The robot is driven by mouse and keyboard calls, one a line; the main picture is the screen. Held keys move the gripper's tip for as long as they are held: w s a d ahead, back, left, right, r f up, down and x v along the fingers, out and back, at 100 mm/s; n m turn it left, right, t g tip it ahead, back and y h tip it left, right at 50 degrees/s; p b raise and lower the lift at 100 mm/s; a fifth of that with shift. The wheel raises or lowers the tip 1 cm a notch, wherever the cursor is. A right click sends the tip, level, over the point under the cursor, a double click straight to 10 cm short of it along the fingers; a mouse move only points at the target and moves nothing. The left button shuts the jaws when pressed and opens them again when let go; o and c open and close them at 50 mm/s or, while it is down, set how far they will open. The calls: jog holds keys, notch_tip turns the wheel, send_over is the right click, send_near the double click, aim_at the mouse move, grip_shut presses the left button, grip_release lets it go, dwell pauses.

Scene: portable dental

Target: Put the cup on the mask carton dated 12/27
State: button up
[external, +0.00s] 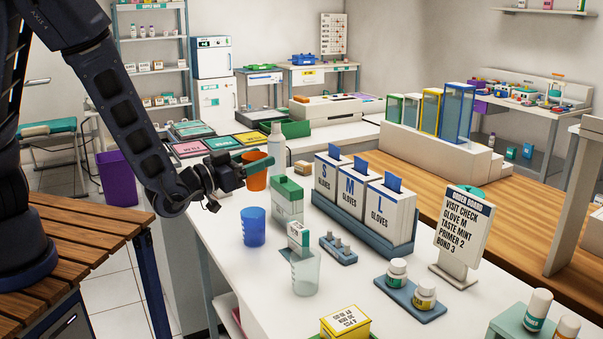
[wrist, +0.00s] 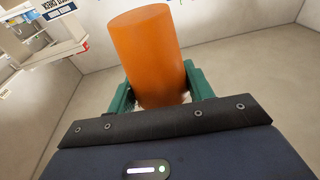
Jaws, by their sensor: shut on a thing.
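An orange cup (wrist: 152,50) is held between the green fingers of my gripper (wrist: 160,92) in the wrist view. In the external view my gripper (external: 262,165) holds the orange cup (external: 256,182) in the air above the white counter, left of the white bottle. A blue cup (external: 253,227) and a clear cup (external: 306,275) stand on the counter. A white carton with a green top (external: 287,204) stands behind them, and a smaller green-and-white carton (external: 299,234) is by the clear cup. I cannot read a 12/27 date on any carton.
Glove boxes (external: 351,203) marked S, M and L stand in a blue holder. A white bottle (external: 277,148) is just right of my gripper. An order sign (external: 463,230), small bottles (external: 424,296) and a yellow box (external: 344,324) occupy the counter's near right.

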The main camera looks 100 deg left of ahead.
jog(key=s+a+r+n+g+y, duration=0.25)
jog(key=s+a+g, duration=0.2)
jog(key=a, duration=0.55)
jog(key=s+a+r+n+g+y, duration=0.25)
jog(key=s+a, duration=0.35)
jog(key=a, duration=0.4)
jog(key=s+a+r+n+g, duration=0.2)
jog(key=s+a+n+g, duration=0.15)
jog(key=s+a, duration=0.45)
jog(key=s+a+r+n+g, duration=0.2)
jog(key=s+a+g, duration=0.35)
jog(key=s, duration=0.35)
jog(key=shift+m, duration=0.25)
jog(key=f, duration=2)
jog(key=shift+a+f, duration=0.1)
jog(key=shift+a, duration=0.1)
jog(key=shift+f, duration=0.1)
jog(key=o, duration=0.9)
jog(key=shift+d, duration=0.15)
jog(key=v, duration=1.1)
jog(key=shift+d+r, duration=0.25)
jog(key=shift+d, duration=0.15)
